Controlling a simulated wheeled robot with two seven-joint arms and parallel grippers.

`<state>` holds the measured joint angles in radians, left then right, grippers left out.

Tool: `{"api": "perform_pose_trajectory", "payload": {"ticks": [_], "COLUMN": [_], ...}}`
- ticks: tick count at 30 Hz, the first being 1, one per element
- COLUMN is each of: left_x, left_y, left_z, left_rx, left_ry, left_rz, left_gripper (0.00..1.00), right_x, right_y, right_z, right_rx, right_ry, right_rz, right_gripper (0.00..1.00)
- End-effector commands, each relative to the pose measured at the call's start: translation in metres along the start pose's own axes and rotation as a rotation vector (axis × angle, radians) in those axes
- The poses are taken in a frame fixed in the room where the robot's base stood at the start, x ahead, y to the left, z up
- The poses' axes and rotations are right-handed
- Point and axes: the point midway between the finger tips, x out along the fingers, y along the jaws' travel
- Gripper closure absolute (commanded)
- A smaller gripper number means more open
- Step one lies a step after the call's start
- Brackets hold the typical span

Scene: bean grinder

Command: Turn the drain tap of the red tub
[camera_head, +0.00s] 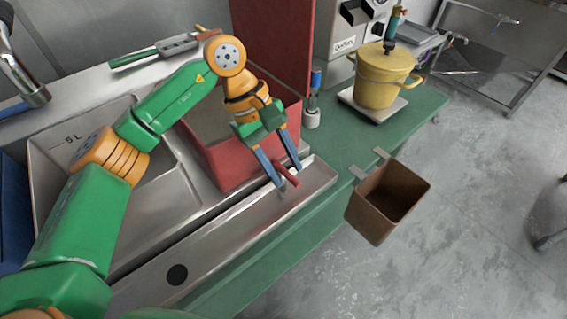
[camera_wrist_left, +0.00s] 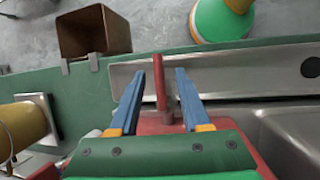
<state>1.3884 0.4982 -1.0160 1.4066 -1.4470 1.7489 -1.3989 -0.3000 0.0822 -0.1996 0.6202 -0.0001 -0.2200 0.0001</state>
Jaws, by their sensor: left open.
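The red tub (camera_head: 222,165) stands beside the sink at the counter's front; its rim also shows in the left wrist view (camera_wrist_left: 150,125). Its drain tap, a red lever (camera_head: 287,173), sticks out from the tub's front over the metal drain ledge. In the left wrist view the red tap (camera_wrist_left: 159,82) lies between the two blue fingers. My left gripper (camera_head: 290,178) is open, with one finger on each side of the tap and gaps visible on both sides. My right gripper is not in view.
A brown bin (camera_head: 388,200) hangs on the green counter edge. A yellow pot (camera_head: 384,76) stands on a white plate at the back right. The steel sink (camera_head: 75,150) is at left, and a metal drain ledge (camera_head: 235,235) runs along the front.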

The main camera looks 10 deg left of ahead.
Motion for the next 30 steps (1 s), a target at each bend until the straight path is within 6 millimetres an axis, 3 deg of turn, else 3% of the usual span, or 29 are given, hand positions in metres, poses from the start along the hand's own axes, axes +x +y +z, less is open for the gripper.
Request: {"api": "perform_pose_trajectory", "payload": {"ticks": [5, 12, 15, 30], "left_x": [-0.005, -0.056, -0.068, -0.076], "left_y": [0.001, 0.001, 0.001, 0.001], "left_z": [-0.001, 0.000, 0.000, 0.002], "left_rx": [-0.001, -0.001, 0.000, 0.000], "left_ry": [0.001, 0.001, 0.001, 0.000], "left_rz": [0.003, 0.004, 0.002, 0.000], "left_gripper": [0.53, 0.53, 0.53, 0.53], "right_x": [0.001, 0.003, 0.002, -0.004], "right_y": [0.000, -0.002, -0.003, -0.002], "right_z": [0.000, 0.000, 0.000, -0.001], "right_rx": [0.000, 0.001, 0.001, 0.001], "right_ry": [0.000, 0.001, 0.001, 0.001], "right_rz": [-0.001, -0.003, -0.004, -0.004], "right_gripper": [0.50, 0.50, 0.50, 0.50]}}
